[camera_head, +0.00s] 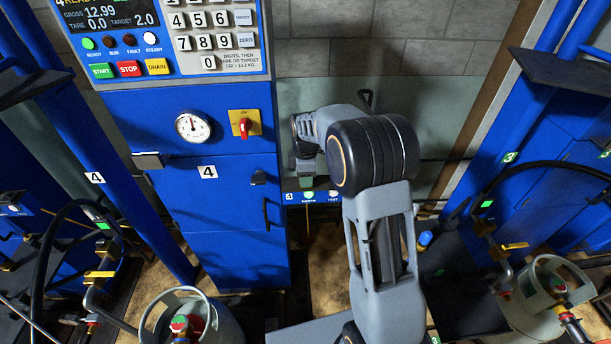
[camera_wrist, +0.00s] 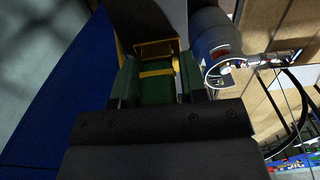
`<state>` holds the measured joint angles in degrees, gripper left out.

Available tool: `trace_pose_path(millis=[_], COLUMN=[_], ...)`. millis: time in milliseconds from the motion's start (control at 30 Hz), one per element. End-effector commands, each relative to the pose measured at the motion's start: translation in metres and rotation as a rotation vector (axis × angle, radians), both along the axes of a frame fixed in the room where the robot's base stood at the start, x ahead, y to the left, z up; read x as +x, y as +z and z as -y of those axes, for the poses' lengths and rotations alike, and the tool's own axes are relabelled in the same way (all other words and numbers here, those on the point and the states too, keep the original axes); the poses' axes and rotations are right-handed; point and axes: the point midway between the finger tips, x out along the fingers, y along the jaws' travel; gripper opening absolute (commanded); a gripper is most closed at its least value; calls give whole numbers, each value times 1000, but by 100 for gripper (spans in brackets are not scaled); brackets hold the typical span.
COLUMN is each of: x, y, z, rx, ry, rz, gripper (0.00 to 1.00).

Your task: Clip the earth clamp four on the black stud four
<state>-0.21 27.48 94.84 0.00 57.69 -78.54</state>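My gripper (camera_wrist: 158,85) is in the wrist view, with its two fingers on either side of a dark green block with a yellow band, which looks like earth clamp four (camera_wrist: 157,84). The fingers appear closed against its sides. A yellow frame-like part shows just beyond it. The clamp is mostly hidden there. I cannot make out black stud four in either view.
The blue cabinet four (camera_head: 220,200) stands to the left, with a gauge, a red-and-yellow switch and a handle. Gas cylinders stand at lower left (camera_head: 215,325) and lower right (camera_head: 545,295). Hoses hang on both sides. A grey cylinder (camera_wrist: 215,38) is near my gripper in the wrist view.

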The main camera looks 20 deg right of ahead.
Motion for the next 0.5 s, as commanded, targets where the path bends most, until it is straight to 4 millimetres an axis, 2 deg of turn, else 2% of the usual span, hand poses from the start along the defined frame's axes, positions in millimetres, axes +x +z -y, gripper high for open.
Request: trace_pose_path(millis=[67,400,500], x=[0,0,0], y=[0,0,0], z=[0,0,0], rx=[0,0,0], ry=[0,0,0], rz=[0,0,0], gripper=[32,0,0])
